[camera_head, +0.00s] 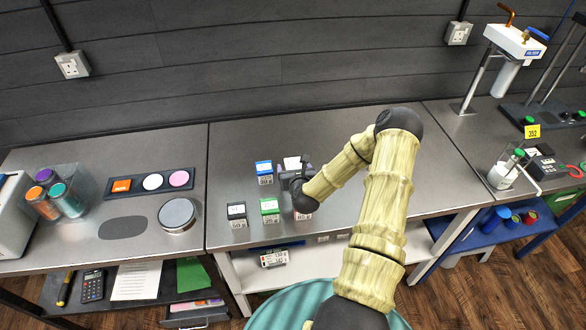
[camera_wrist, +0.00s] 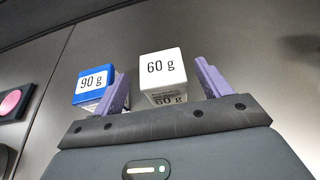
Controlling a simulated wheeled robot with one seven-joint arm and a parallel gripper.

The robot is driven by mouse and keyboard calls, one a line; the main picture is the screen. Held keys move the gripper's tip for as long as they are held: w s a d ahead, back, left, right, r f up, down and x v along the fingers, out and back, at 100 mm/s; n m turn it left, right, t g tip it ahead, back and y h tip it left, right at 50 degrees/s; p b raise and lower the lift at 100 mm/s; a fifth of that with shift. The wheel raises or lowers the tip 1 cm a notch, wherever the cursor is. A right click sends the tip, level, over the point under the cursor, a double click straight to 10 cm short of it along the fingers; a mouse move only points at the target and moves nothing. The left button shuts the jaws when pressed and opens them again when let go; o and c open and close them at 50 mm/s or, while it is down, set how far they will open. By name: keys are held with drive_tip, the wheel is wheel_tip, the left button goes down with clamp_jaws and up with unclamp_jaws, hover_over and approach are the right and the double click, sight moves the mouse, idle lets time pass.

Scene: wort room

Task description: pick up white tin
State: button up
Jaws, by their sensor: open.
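The white tin (camera_wrist: 161,67), a small box with a plain white top marked 60 g, stands on the steel bench. In the wrist view it lies between the two purple fingers of my open gripper (camera_wrist: 163,78), with a visible gap to the right finger. I cannot tell how far down its sides the fingers reach. In the head view its white top (camera_head: 291,162) shows just behind my dark gripper (camera_head: 293,174), which hides its lower part.
A blue-topped 90 g tin (camera_wrist: 95,82) stands close on the left, beside the left finger; it also shows in the head view (camera_head: 264,170). Green-topped (camera_head: 269,208) and black-topped (camera_head: 236,213) tins stand nearer the front. Another tin (camera_head: 303,216) is mostly hidden under my arm. Bench behind is clear.

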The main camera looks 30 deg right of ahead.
sight(294, 165)
drive_tip(key=shift+w+d+f+p, duration=0.1)
drive_tip(key=shift+w+d+p, duration=0.15)
drive_tip(key=shift+w+p, duration=0.4)
drive_tip(key=shift+p+x, duration=0.75)
drive_tip(key=shift+x, duration=1.2)
drive_tip(key=shift+s+f, duration=0.1)
drive_tip(key=shift+f, duration=0.05)
drive_tip(key=shift+c, duration=0.3)
drive_tip(key=c, duration=1.1)
